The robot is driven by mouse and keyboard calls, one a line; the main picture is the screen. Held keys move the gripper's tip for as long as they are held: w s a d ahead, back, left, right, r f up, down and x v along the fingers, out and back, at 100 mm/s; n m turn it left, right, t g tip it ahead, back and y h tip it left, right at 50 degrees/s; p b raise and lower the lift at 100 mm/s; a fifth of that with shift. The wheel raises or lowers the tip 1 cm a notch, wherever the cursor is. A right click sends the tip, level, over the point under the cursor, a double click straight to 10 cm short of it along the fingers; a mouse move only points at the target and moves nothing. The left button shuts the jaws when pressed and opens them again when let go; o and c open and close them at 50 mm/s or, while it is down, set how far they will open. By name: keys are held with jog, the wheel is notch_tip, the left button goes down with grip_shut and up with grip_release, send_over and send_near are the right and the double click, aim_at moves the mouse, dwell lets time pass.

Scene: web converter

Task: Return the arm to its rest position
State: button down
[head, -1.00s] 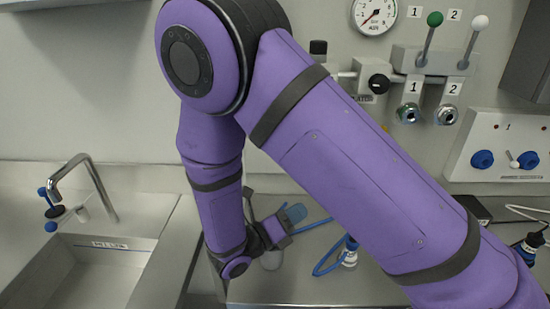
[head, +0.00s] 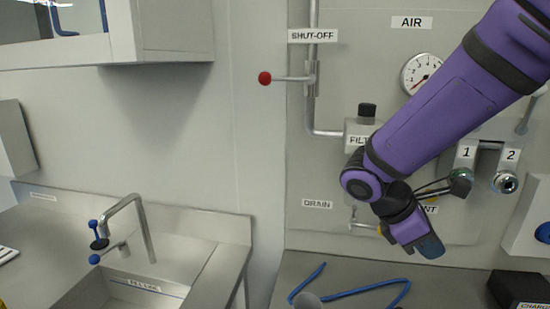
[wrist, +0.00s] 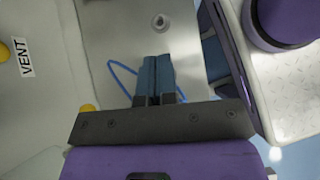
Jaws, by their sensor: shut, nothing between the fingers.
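My purple arm reaches in from the upper right of the head view. My gripper (head: 430,246) points down and to the right, in front of the wall panel and above the steel counter. In the wrist view my gripper (wrist: 159,62) shows two blue-grey fingers side by side, shut with nothing between them. The fingers touch nothing that I can see.
A blue hose (head: 355,292) lies on the counter below my gripper. The air panel holds a gauge (head: 421,72), a filter (head: 360,135) and ports (head: 505,182). A red-knobbed shut-off lever (head: 265,78) is to the left. The sink tap (head: 130,222) is further left.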

jog(key=s+d+r+m+t+y, duration=0.3)
jog(key=s+r+m+t+y, duration=0.4)
jog(key=s+r+m, duration=0.3)
jog(key=r+m+y, duration=0.1)
jog(key=r+m, duration=0.1)
jog(key=m, duration=0.2)
jog(key=shift+s+m+t+y, duration=0.15)
jog(key=shift+m+t+y, duration=0.15)
jog(key=shift+m+t, duration=0.1)
dwell(0.4)
